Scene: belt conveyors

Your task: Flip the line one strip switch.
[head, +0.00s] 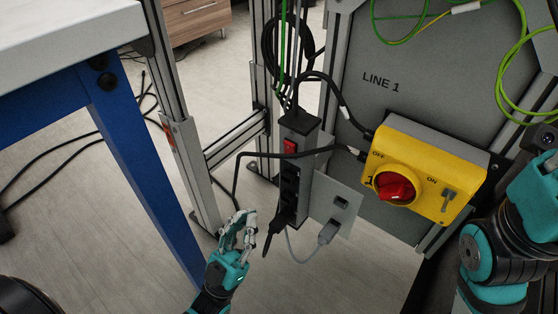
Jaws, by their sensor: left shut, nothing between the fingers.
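The line one power strip (298,170) is a dark upright strip fixed to the frame beside the grey panel marked LINE 1. Its red switch (290,146) sits near the top of its front face. I cannot tell which way the switch is tipped. Black plugs fill some lower sockets. My left gripper (247,220) is at the lower middle, pointing up. It is shut and empty, below and to the left of the switch and apart from the strip. My right arm shows at the right edge, but its gripper is out of view.
A yellow box (430,155) with a red rotary knob (394,187) hangs right of the strip. Black cables loop across the strip's front and a grey plug (327,232) sits in a plate. A blue-legged table (140,165) stands at left. Open floor lies between.

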